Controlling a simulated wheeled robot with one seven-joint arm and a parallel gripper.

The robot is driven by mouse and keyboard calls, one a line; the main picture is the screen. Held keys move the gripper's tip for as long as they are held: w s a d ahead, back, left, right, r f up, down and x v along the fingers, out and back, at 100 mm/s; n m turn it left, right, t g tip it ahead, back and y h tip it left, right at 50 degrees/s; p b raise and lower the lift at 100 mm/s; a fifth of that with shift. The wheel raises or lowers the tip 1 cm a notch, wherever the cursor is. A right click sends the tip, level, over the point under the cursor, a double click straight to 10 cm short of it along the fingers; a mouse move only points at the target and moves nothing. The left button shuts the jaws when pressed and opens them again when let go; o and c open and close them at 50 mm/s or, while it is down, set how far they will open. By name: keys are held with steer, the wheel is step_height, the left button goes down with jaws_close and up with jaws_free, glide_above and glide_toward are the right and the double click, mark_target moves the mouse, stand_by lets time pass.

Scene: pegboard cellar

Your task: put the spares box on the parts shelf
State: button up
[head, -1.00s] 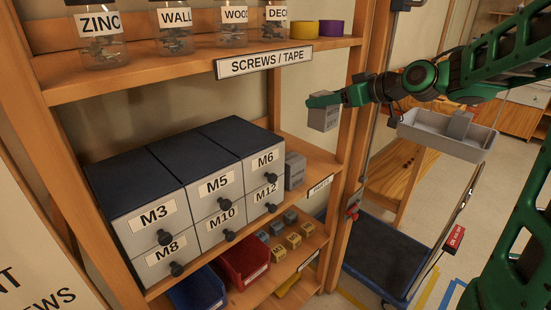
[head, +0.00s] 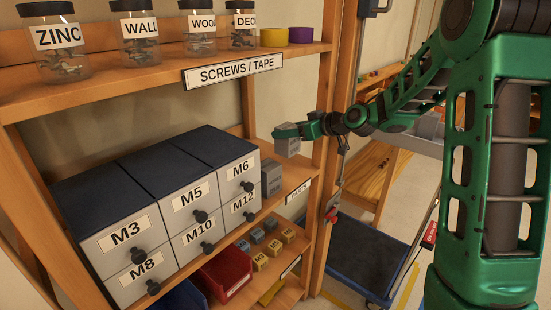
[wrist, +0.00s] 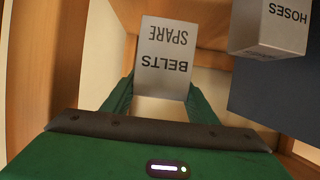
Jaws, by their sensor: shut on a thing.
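The spares box, a small grey block marked BELTS SPARE, is in my gripper in the head view (head: 287,140). It also fills the upper middle of the wrist view (wrist: 165,60), its lettering upside down. My gripper (head: 303,129) is shut on it, with green fingers on both sides in the wrist view (wrist: 160,98). The box is in the air above the right end of the parts shelf (head: 273,207), the board that carries the drawer units. The label on that shelf's edge is small and hard to read.
A grey box marked HOSES (wrist: 275,28) stands on the shelf beside the drawer units (head: 165,200); it also shows in the head view (head: 271,177). The SCREWS / TAPE shelf (head: 130,80) is above. A wooden post (head: 329,150) stands to the right, with a blue cart (head: 375,265) beyond.

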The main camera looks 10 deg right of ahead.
mark_target(287, 150)
step_height(287, 150, down, 7)
steer(key=shift+f, duration=0.2)
stand_by(0.3)
steer(key=o, duration=1.1)
steer(key=shift+o, duration=0.2)
steer(key=shift+r, duration=0.1)
steer(key=v, duration=1.2)
